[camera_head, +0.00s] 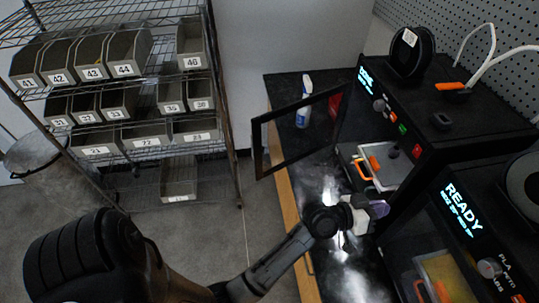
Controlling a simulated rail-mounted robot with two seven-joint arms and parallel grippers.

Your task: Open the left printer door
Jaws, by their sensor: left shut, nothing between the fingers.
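The left printer (397,112) is a black box with a lit display reading "DONE". Its door (256,150), a black frame around a clear panel, stands swung out to the left, away from the printer front. The opening shows a pale bed with orange parts (374,163) inside. My left gripper (377,210) is shut, low in front of the left printer, and apart from the door. A small purple patch shows at its fingertips; I cannot tell what it is. My right gripper is not in view.
A second printer (465,210) reading "READY" stands at the lower right. A spray bottle (303,103) stands on the black counter (284,89) behind the door panel. A wire shelf with numbered bins (128,52) stands left; clear floor lies between.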

